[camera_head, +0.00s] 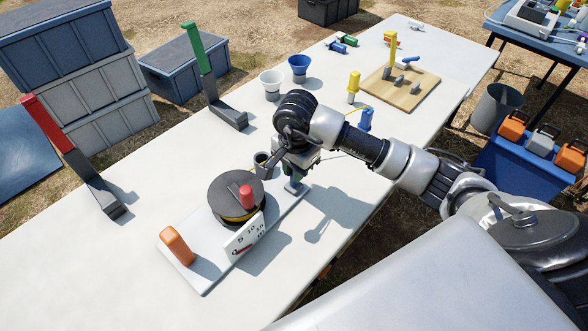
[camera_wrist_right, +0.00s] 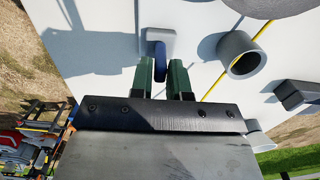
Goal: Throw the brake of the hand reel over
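The hand reel (camera_head: 228,207) stands on a pale base plate (camera_head: 203,283) on the white table. It has a dark drum, a red knob (camera_head: 246,197) and a number plate (camera_head: 245,236). My right gripper (camera_head: 294,174) is over the plate's far end, pointing down. In the right wrist view its green fingers (camera_wrist_right: 161,78) are apart. A dark blue lever-like piece (camera_wrist_right: 159,58) on a pale grey block (camera_wrist_right: 160,38) shows in the gap between the fingertips; I cannot tell whether they touch it. It is probably the brake. My left gripper is out of view.
A grey ring (camera_wrist_right: 240,55) with a yellow line through it stands close beside the gripper. An orange block (camera_head: 177,246) is at the plate's near end. Red (camera_head: 48,124) and green (camera_head: 197,48) posts stand along the table's left side. Bare table lies in the near left.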

